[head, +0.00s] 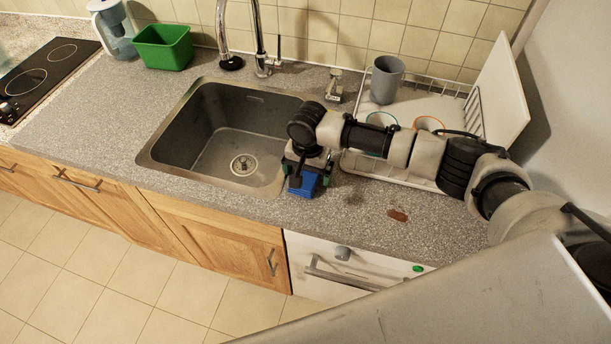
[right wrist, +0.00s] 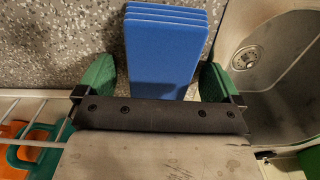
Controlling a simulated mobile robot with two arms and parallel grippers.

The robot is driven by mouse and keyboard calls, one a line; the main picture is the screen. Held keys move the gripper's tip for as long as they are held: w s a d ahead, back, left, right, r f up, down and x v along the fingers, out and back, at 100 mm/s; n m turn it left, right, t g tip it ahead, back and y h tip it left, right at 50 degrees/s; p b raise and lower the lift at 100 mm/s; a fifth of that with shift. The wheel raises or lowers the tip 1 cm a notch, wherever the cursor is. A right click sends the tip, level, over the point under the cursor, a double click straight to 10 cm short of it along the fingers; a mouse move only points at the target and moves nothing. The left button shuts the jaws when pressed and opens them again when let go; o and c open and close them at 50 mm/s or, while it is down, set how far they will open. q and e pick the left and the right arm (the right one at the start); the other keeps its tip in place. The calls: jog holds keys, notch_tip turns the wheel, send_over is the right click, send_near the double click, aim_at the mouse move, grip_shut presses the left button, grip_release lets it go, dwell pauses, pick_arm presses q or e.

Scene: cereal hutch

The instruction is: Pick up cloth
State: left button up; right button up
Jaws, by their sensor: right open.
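A blue folded cloth (head: 304,184) lies on the grey speckled counter, just right of the sink near the front edge. In the right wrist view the cloth (right wrist: 166,50) shows as a stack of flat layers. My right gripper (head: 303,168) is directly above the cloth and hides part of it. In the wrist view its green fingers are apart, one on each side of the cloth (right wrist: 157,82), with gaps between them and its edges. I cannot tell how far above the counter the fingertips are. My left gripper is not in view.
The sink (head: 216,139) is close on the left of the gripper. A dish rack (head: 430,103) with a grey cup (head: 386,80) and cutting board stands right, behind my arm. A reddish-brown stain (head: 398,214) marks the counter. A green tub (head: 163,47) stands back left.

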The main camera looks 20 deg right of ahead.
jog(key=shift+c, duration=1.6)
jog(key=c, duration=0.7)
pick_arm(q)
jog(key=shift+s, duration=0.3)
pick_arm(e)
jog(key=shift+r, duration=0.55)
notch_tip(320, 180, up, 3)
jog(key=shift+f+b, duration=0.1)
jog(key=shift+b, duration=0.5)
pick_arm(q)
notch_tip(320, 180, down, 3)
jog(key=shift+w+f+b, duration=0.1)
jog(key=shift+b, duration=0.8)
pick_arm(e)
jog(key=s+d+r, duration=0.2)
jog(key=d, duration=0.1)
jog(key=s+d+r, duration=0.1)
jog(key=d+r, duration=0.1)
jog(key=d, duration=0.2)
jog(key=s+d+r, duration=0.2)
jog(key=d+r, duration=0.1)
jog(key=shift+s+d+r, duration=0.1)
jog(key=shift+s+d, duration=0.05)
jog(key=shift+s, duration=0.2)
